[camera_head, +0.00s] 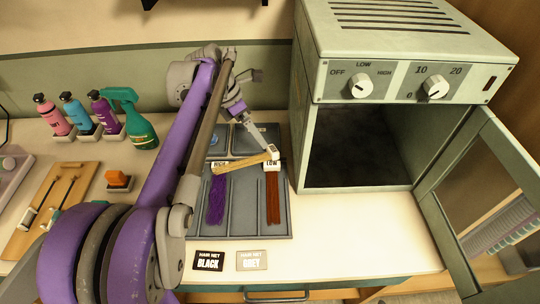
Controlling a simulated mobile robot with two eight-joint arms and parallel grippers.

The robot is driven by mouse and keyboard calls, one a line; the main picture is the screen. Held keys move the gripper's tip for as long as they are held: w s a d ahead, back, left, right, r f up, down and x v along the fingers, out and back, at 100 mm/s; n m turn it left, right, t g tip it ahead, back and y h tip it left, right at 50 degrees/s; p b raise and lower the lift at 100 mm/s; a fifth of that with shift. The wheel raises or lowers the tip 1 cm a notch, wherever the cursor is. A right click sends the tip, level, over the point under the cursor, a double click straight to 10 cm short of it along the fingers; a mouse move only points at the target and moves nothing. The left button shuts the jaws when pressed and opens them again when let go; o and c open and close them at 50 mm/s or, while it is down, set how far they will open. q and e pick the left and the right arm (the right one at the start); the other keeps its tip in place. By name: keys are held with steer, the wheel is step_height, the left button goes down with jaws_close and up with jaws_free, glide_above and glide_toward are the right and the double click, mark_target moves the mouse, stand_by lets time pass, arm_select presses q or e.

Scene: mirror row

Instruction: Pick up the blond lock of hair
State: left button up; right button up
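The blond lock of hair (243,162), a straight tan strip with a pale end at its right, lies crosswise over the divided grey tray (243,216) and partly covers the HIGH label. My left gripper (266,147) reaches down from the back left, its slim grey tip at the lock's pale right end. It appears shut on that end, though the contact is small in the picture. A purple lock (216,200) lies in the tray's left slot and a red-brown lock (273,198) in a right slot, below the LOW label. My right gripper is not in view.
An open-doored green oven (388,78) stands right of the tray. Bottles (76,113), a green spray bottle (136,122) and a wooden board (52,205) stand left. Hair net cards, black (208,261) and grey (252,260), lie in front. The counter right of the cards is clear.

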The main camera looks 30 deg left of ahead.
mark_target(269, 151)
arm_select(q)
steer(key=x, duration=0.8)
steer(key=shift+d+b, duration=0.2)
steer(key=shift+b, duration=0.1)
steer(key=shift+r, duration=0.1)
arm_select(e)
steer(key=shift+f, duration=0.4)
